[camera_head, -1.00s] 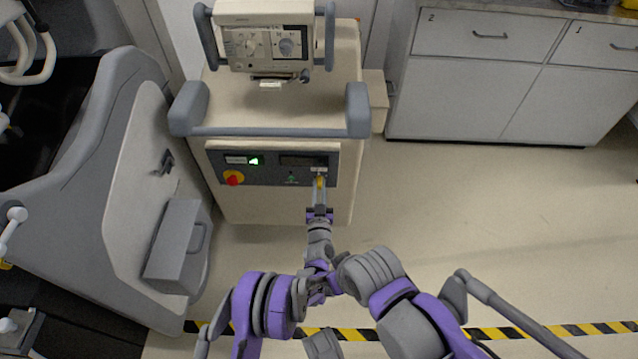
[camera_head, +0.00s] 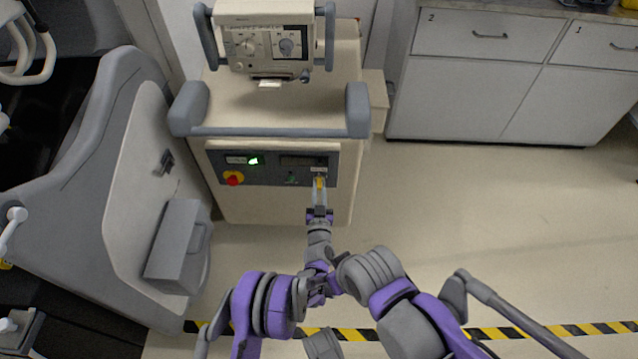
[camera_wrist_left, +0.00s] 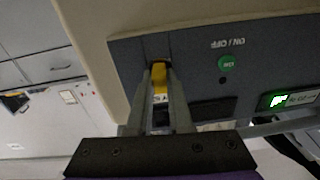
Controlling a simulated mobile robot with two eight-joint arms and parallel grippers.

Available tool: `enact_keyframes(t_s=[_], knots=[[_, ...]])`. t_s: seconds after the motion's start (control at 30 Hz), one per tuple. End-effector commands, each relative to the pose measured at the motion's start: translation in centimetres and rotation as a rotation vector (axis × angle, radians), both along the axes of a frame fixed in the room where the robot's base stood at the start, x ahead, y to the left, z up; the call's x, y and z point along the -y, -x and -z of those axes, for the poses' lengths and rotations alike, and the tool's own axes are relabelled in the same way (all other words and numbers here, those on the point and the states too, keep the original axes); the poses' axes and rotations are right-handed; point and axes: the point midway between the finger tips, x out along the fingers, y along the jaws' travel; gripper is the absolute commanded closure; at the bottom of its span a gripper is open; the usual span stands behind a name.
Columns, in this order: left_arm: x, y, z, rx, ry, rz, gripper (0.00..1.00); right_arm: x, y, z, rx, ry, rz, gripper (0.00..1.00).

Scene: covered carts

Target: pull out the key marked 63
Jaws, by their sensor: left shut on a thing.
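The yellow key (camera_head: 319,183) is at the right end of the cart's dark front panel (camera_head: 270,177). In the left wrist view the key (camera_wrist_left: 159,76) is against the panel, with a small pale label below the yellow part; I cannot read its mark. My left gripper (camera_head: 319,187) is shut on the key, one finger on each side, as the left wrist view shows (camera_wrist_left: 160,84). The fingers hide the key's sides, and I cannot tell how deep it sits. My right gripper is not in view.
The cart (camera_head: 280,108) carries a monitor unit (camera_head: 266,38) and a grey front rail (camera_head: 280,132). The panel has a red knob (camera_head: 234,179) and a green button (camera_wrist_left: 226,64). A grey-white machine (camera_head: 135,190) stands left. Floor to the right (camera_head: 460,220) is clear.

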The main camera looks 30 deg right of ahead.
Motion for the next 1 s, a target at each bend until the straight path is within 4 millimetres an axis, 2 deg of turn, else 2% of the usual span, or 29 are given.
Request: enact_keyframes(t_s=[1.0], knots=[[-2.0,3.6,0.2,0.000,0.000,0.001,1.00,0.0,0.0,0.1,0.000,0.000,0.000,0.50]])
